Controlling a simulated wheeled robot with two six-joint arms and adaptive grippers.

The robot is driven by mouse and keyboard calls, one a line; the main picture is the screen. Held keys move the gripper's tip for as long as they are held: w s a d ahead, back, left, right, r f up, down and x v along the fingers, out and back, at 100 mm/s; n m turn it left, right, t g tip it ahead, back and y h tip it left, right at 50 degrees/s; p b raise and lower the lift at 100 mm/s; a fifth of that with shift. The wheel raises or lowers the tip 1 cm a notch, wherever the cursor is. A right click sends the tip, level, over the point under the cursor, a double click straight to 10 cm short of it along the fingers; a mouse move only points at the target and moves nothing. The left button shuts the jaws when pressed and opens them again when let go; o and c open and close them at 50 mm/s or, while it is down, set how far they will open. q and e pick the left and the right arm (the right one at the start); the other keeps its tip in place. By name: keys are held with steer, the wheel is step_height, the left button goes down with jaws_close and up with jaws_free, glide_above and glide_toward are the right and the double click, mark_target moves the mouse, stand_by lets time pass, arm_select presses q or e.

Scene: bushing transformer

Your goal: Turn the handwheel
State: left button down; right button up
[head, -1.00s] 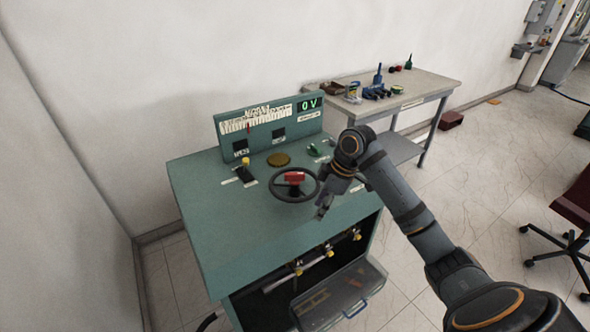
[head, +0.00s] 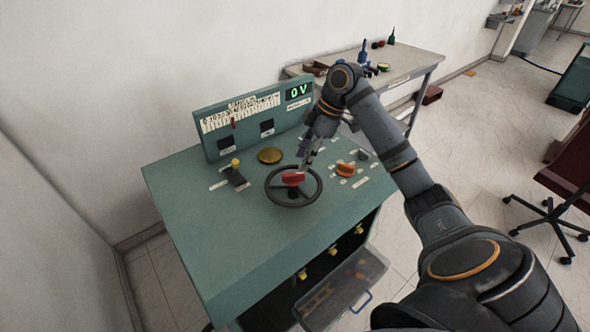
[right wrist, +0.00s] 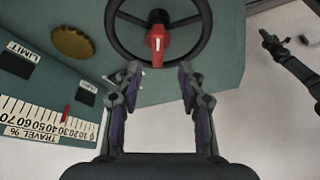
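The handwheel (head: 273,198) is a black ring with dark spokes on the sloping top of the green console. A red handle (head: 292,177) sits at its middle; in the right wrist view the handle (right wrist: 159,42) points toward my gripper. My right gripper (head: 306,158) is above the far side of the wheel, pointing down. In the right wrist view my right gripper (right wrist: 159,72) is open and empty, its two fingertips apart on either side just short of the red handle. Contact with the handle is not visible.
The console's upright panel has a travel scale (head: 240,112) and a green display (head: 299,91) reading 0 V. A yellow-tipped lever (head: 236,168), a brass disc (head: 270,155) and an orange knob (head: 345,169) surround the wheel. A workbench (head: 405,62) stands behind.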

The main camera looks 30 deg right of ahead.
mark_target(294, 174)
steer(key=x, duration=0.5)
steer(key=shift+w+f+p, duration=0.2)
steer(key=shift+f+p, duration=0.1)
steer(key=shift+p, duration=0.05)
steer(key=shift+a+f, duration=0.1)
steer(key=shift+f, duration=0.05)
steer(key=shift+c, duration=0.2)
steer(key=c, duration=0.5)
arm_select(q)
steer(key=shift+w+r, duration=0.3)
steer(key=shift+w, duration=0.35)
steer(key=shift+w+r, duration=0.3)
steer(key=shift+w, duration=0.3)
arm_select(e)
jaws_close()
